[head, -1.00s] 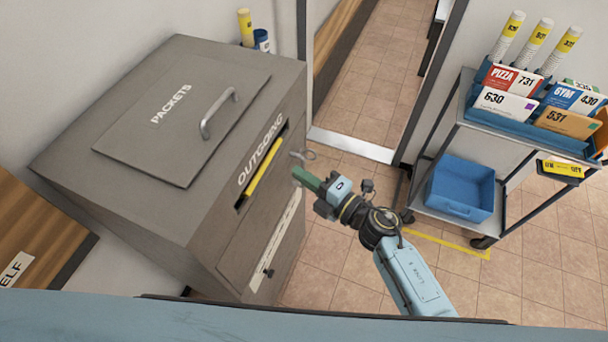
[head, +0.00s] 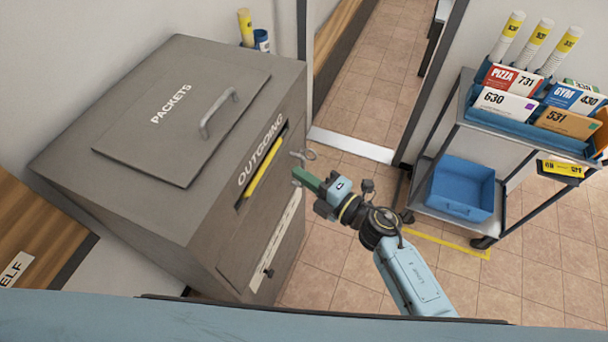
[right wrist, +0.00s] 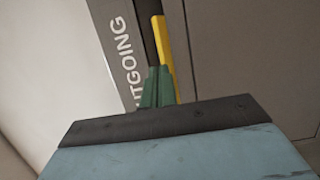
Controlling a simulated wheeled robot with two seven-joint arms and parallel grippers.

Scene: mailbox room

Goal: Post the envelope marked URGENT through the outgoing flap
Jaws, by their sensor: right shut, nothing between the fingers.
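The grey box marked OUTGOING (head: 231,222) stands at the left, with a dark slot in its front. A narrow yellow strip (head: 265,172) lies along this slot; it also shows in the right wrist view (right wrist: 163,45). I cannot tell whether it is the flap or the edge of an envelope. My right gripper (head: 299,177) is just in front of the slot, apart from it in the head view. Its green fingers (right wrist: 157,88) are shut with nothing between them. I can read URGENT on no envelope. My left gripper is out of view.
The box top has a PACKETS lid (head: 180,125) with a handle (head: 219,113). A trolley (head: 459,130) at the right holds lettered mail, tubes and a blue bin (head: 460,188). Tiled floor (head: 345,270) is clear between them. A wooden shelf edge (head: 35,235) is at left.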

